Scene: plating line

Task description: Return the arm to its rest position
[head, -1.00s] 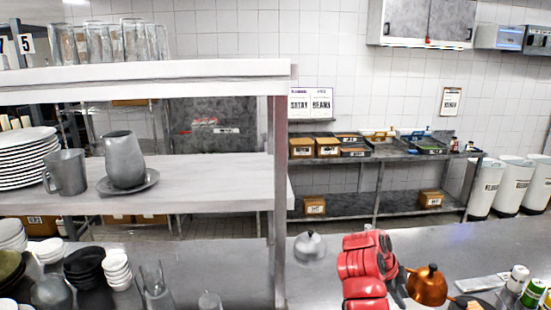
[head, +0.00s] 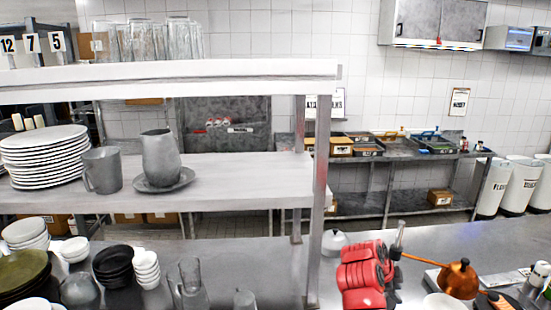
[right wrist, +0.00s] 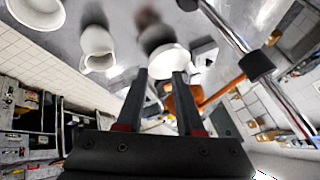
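My right arm (head: 362,275) shows in the head view as a red folded shape at the bottom, right of the shelf post and over the steel counter. The right gripper's fingers cannot be made out clearly there. In the right wrist view my right gripper (right wrist: 159,75) shows two dark fingers with a clear gap and nothing held between them. A white round object (right wrist: 168,60) lies beyond the fingertips, and an orange-brown object (right wrist: 208,99) shows behind and beside the fingers. My left arm and gripper are not in view.
A copper pot (head: 460,281) stands on the counter right of my arm, near bottles (head: 536,278). The shelf post (head: 319,200) rises close by. Plates (head: 45,160), a jug (head: 160,160) and bowls (head: 113,264) are on the left.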

